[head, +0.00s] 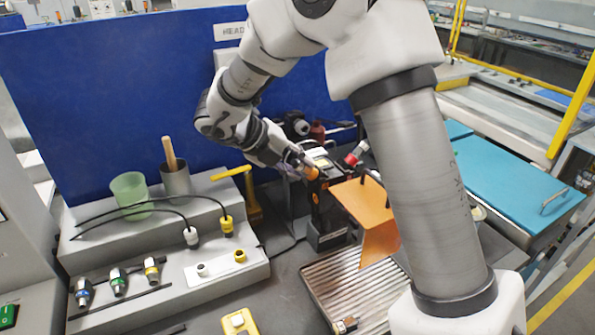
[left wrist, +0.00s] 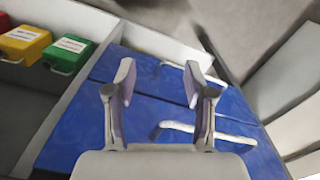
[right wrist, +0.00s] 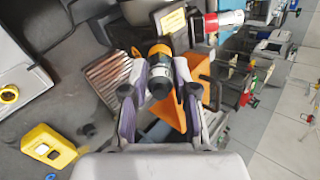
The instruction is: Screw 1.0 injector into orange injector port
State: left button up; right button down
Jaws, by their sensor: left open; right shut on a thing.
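My right gripper (head: 294,163) reaches down to the dark machine (head: 325,205) in the middle of the bench. In the right wrist view, its fingers (right wrist: 159,76) are shut on a dark and silver cylindrical injector (right wrist: 160,84). An orange round part (right wrist: 160,50) sits at the injector's far end. It also shows in the head view (head: 312,174). I cannot tell whether this is the port or part of the injector, or whether threads engage. My left gripper (left wrist: 158,76) is open and empty above blue drawer fronts (left wrist: 140,115); it is outside the head view.
An orange bent plate (head: 368,215) stands right of the machine, above a ribbed tray (head: 345,290). A red and white part (head: 356,154) is close by. Blue, green and yellow injectors (head: 118,282) stand on the grey rack (head: 210,275). A blue panel (head: 120,85) rises behind.

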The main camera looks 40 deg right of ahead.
jog(key=shift+f+m+b, duration=0.2)
jog(key=shift+m+b, duration=1.5)
jog(key=shift+r, duration=0.1)
